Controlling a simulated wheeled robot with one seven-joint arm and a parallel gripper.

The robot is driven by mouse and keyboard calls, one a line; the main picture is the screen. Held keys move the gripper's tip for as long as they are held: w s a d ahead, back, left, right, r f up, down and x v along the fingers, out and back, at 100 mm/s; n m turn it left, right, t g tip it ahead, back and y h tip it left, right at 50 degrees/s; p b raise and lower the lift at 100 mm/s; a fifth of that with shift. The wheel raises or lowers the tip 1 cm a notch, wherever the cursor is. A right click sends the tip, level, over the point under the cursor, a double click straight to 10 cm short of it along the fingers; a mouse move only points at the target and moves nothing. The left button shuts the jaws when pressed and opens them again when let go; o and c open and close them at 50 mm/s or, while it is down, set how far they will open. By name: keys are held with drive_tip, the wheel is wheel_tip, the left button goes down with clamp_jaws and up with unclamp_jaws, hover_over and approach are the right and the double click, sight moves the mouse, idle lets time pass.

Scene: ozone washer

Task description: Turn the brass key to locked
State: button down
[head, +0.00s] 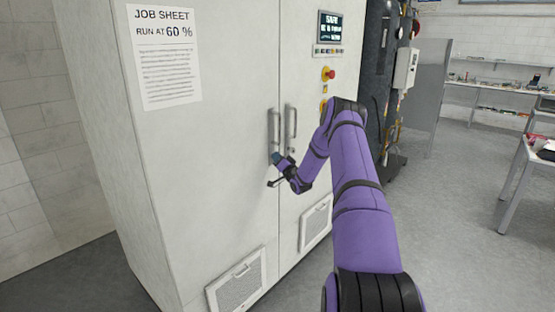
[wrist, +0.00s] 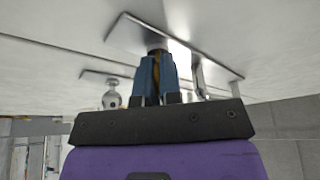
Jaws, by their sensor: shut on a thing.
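The brass key (wrist: 157,68) shows as a thin brass strip between the two blue fingers of my gripper (wrist: 156,72) in the wrist view. My gripper is shut on it, close against the white cabinet front. A round dark fitting sits just beyond the fingertips. The fingers cover most of the key, so I cannot tell how far it is turned. In the head view my gripper (head: 275,157) is at the lower end of the left door handle (head: 274,131). The key is hidden there.
The white cabinet (head: 210,150) has a second handle (head: 291,122), a display (head: 329,28), a red button (head: 328,73) and low vents (head: 237,285). A job sheet (head: 165,55) reads "RUN AT 60 %". Grey floor (head: 460,230) lies open to the right.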

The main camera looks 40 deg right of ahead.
drive_tip(key=n+t+y, duration=0.1)
drive_tip(key=n+y, duration=0.1)
drive_tip(key=n, duration=0.3)
drive_tip(key=shift+f+n+y, duration=0.1)
drive_tip(key=shift+n+y, duration=0.75)
drive_tip(key=shift+n, duration=0.6)
drive_tip(key=shift+n+y, duration=0.85)
drive_tip(key=shift+n, duration=0.9)
drive_tip(key=c, duration=1.3)
unclamp_jaws()
drive_tip(key=v, duration=1)
drive_tip(key=shift+s+f, duration=0.25)
